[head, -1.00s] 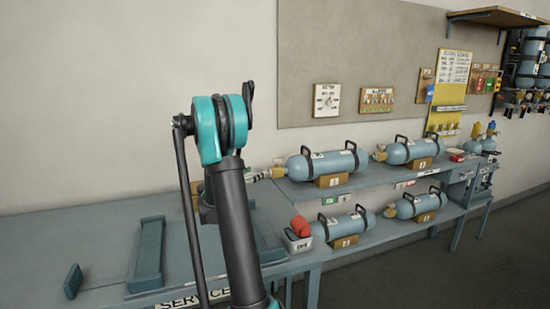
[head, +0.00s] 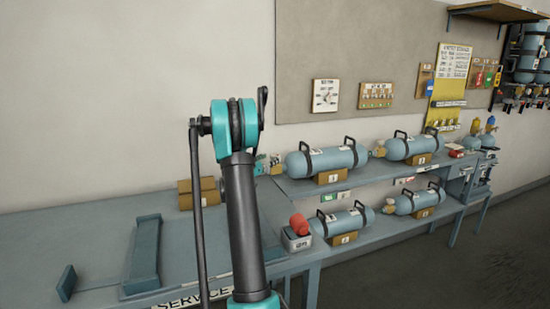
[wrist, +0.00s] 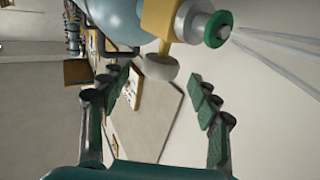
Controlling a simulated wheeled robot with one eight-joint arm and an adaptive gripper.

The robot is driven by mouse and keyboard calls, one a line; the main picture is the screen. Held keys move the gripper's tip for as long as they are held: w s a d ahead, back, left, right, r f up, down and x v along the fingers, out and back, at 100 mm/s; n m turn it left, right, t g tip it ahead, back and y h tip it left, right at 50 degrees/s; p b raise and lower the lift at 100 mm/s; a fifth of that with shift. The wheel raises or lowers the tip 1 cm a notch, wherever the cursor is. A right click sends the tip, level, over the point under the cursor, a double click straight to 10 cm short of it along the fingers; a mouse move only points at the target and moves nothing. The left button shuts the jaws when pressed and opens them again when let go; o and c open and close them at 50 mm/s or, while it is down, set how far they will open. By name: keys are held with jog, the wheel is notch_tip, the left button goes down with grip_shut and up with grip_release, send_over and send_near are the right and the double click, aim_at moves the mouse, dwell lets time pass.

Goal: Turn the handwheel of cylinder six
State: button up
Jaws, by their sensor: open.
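In the wrist view a blue cylinder (wrist: 112,22) carries a yellow valve body (wrist: 165,20) with a green-rimmed round end (wrist: 217,30). A pale rounded knob (wrist: 160,67), apparently the handwheel, sticks out from the valve toward my gripper (wrist: 165,82). My gripper is open, its two fingers on either side below the knob, with nothing held. In the head view the nearest upper-shelf cylinder (head: 328,160) lies on its side on a brown block, its valve end to the left, by my arm. Its number is too small to read.
Another cylinder (head: 414,147) lies farther right on the upper shelf, and two lie on the lower shelf (head: 370,233). A grey bin (head: 297,240) with a red item stands at the lower shelf's left. Brown blocks (head: 200,193) sit on the bench.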

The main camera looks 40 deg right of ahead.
aim_at(272, 158)
jog(key=shift+x, duration=2.25)
jog(key=c, duration=1.2)
